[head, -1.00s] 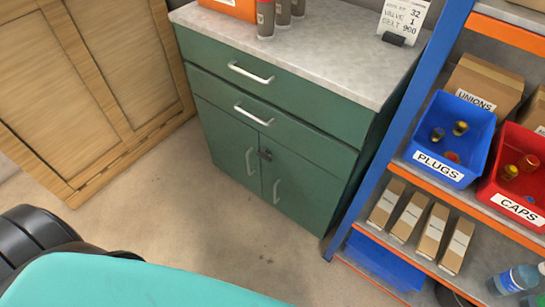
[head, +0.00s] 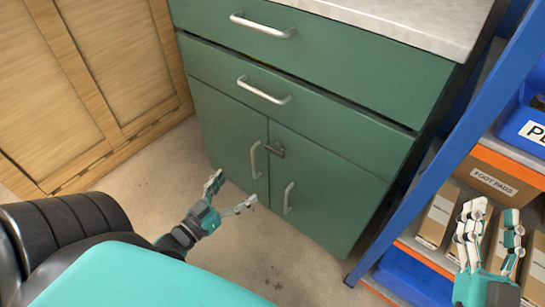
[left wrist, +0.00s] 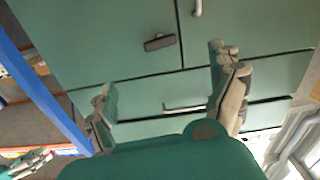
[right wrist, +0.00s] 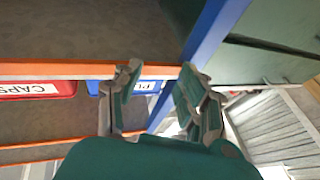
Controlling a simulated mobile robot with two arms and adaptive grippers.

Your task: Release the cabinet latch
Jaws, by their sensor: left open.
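The green cabinet (head: 330,130) stands ahead with its two lower doors closed. Its small dark latch (head: 276,151) sits at the top of the seam between the doors, beside the left door's silver handle (head: 254,160). The latch also shows in the left wrist view (left wrist: 160,42), between and beyond the fingers. My left gripper (head: 233,190) is open and empty, below and left of the latch and apart from it. My right gripper (head: 492,228) is open and empty in front of the shelf, right of the cabinet; it also shows in the right wrist view (right wrist: 160,76).
A blue-framed shelf (head: 455,140) with orange edges stands close to the cabinet's right side, holding cardboard boxes and bins. Wooden panelling (head: 90,80) is on the left. Two silver drawer handles (head: 263,90) stick out above the doors. The floor before the cabinet is clear.

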